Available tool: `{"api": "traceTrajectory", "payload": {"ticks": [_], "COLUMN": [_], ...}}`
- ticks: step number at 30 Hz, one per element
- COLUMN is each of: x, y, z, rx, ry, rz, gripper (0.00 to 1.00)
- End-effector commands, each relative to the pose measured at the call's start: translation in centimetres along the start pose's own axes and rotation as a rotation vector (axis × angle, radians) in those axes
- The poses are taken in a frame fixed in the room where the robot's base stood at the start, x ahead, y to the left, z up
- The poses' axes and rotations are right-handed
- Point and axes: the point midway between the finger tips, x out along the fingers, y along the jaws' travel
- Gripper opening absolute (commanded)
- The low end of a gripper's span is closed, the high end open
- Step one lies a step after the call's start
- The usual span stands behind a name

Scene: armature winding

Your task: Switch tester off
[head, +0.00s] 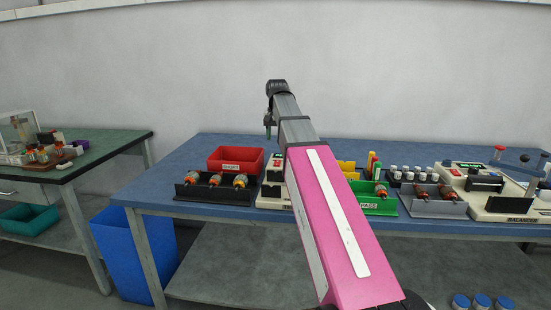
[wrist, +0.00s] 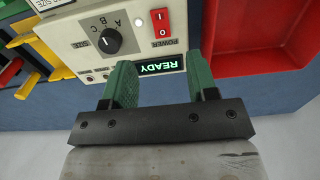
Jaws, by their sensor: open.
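The tester (wrist: 75,50) is a beige box with its panel upside down in the wrist view. Its red POWER rocker switch (wrist: 161,22) is marked I and O, and its display (wrist: 162,65) is lit green and reads READY. A black SIZE knob (wrist: 108,40) is on the same panel. In the head view the tester (head: 272,190) is partly hidden behind my pink arm. My gripper (wrist: 160,72) is open and empty, its green fingers on either side of the display. It also shows small in the head view (head: 268,130), above the table.
A red SHORT bin (head: 236,158) and a black tray with armatures (head: 215,193) stand left of the tester. A green PASS tray (head: 375,203), a grey tray (head: 432,205) and a balancer (head: 500,207) stand right. The blue table (head: 165,184) has free room at left.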

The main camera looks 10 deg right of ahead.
Motion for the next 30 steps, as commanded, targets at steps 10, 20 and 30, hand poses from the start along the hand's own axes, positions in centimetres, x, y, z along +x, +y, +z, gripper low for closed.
{"api": "traceTrajectory", "payload": {"ticks": [10, 20, 30], "x": [4.9, 9.4, 10.5], "y": [0.1, 0.0, 0.0], "z": [0.1, 0.0, 0.0], "rx": [0.000, 0.000, 0.000], "ry": [-0.002, -0.001, 0.000], "rz": [0.001, 0.000, 0.000], "gripper": [0.53, 0.53, 0.53]}}
